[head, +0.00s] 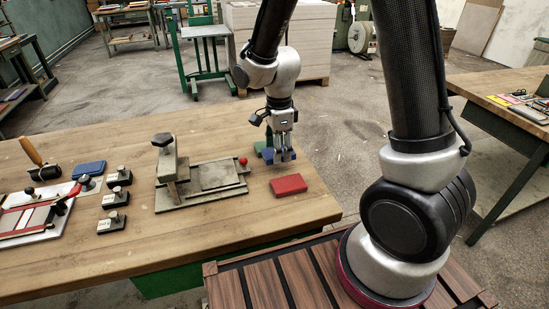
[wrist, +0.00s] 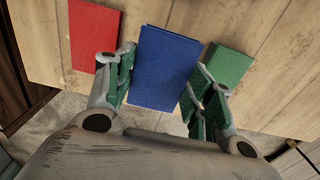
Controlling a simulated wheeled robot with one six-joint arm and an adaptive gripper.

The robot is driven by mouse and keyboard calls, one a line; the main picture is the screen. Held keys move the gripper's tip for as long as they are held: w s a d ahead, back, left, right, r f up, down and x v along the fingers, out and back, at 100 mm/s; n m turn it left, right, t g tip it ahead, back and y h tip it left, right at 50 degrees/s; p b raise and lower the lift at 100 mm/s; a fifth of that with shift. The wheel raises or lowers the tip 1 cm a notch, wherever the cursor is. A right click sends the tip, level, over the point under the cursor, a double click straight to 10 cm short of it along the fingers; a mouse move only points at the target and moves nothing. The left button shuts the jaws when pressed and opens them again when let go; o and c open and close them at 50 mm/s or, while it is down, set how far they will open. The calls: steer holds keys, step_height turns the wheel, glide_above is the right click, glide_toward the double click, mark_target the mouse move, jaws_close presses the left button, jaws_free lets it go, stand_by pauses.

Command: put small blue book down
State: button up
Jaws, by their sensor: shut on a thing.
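My gripper (head: 283,157) is over the far right part of the wooden table, its fingers pointing down. In the wrist view my gripper (wrist: 165,95) is shut on the small blue book (wrist: 166,65), with one green-padded finger along each side. In the head view the blue book (head: 267,154) shows only partly beside the fingers. A red book (wrist: 94,38) lies to its left in the wrist view and a green book (wrist: 230,66) to its right. I cannot tell whether the blue book touches the table.
The red book (head: 288,185) lies flat in front of my gripper. A grey press (head: 200,180) with a red knob stands to the left. The table's edge is close by on the right.

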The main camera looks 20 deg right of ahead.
mark_target(278, 167)
steer(key=shift+f, duration=1.95)
steer(key=shift+f, duration=0.15)
steer(key=o, duration=1)
steer(key=shift+o, duration=0.2)
